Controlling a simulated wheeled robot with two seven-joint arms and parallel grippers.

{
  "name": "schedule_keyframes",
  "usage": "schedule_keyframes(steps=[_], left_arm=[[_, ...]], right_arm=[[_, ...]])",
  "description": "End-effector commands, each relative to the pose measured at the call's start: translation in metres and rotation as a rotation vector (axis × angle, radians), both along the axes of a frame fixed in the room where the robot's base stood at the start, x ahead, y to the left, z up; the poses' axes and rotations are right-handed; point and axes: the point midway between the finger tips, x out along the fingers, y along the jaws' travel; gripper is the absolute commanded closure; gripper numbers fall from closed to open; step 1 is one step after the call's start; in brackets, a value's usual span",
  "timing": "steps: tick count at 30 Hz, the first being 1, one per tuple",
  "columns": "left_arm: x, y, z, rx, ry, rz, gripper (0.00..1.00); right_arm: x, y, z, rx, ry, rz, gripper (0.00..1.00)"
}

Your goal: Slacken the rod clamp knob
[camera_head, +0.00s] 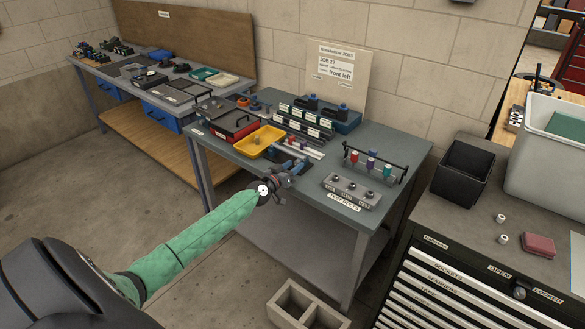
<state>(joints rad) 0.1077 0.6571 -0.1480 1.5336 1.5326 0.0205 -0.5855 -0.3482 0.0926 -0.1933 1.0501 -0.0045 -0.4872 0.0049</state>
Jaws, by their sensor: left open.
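My left arm, in a green sleeve, reaches in from the lower left of the head view. Its gripper (296,168) is open, at the near left edge of the grey-topped table (235,157). I see nothing held between its jaws. A small black rail stand (404,178) with red, blue and teal pieces is on the table's right side, apart from the gripper. I cannot tell which part, if any, is the rod clamp knob; small parts near the gripper are partly hidden by it. My right gripper does not show.
A yellow tray (250,148) and a red-and-black box (224,124) lie left of the gripper. A grey block labelled "TEST BOLTS" (351,191) sits at the front edge. A job sign (338,65) stands behind. A drawer cabinet (465,260) with a black bin (462,173) stands right.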

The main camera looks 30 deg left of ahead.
Motion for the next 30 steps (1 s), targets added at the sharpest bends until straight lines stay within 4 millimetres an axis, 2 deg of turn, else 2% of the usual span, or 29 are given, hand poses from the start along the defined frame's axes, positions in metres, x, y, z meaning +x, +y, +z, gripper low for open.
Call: schedule_keyframes(steps=[8, 11, 15, 23, 30], left_arm=[[0.001, 0.0, 0.0, 0.0, 0.001, 0.0, 0.57], [0.001, 0.0, 0.0, 0.0, 0.001, 0.0, 0.72], [0.001, 0.0, 0.0, 0.0, 0.001, 0.0, 1.0], [0.001, 0.0, -0.001, -0.017, 0.002, 0.001, 1.0], [0.001, 0.0, -0.001, -0.119, 0.01, 0.001, 1.0]], right_arm=[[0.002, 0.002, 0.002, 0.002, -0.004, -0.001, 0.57], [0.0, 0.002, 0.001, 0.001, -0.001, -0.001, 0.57], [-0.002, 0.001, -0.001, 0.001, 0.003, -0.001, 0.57], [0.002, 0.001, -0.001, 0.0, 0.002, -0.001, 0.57], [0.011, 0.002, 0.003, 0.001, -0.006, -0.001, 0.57]])
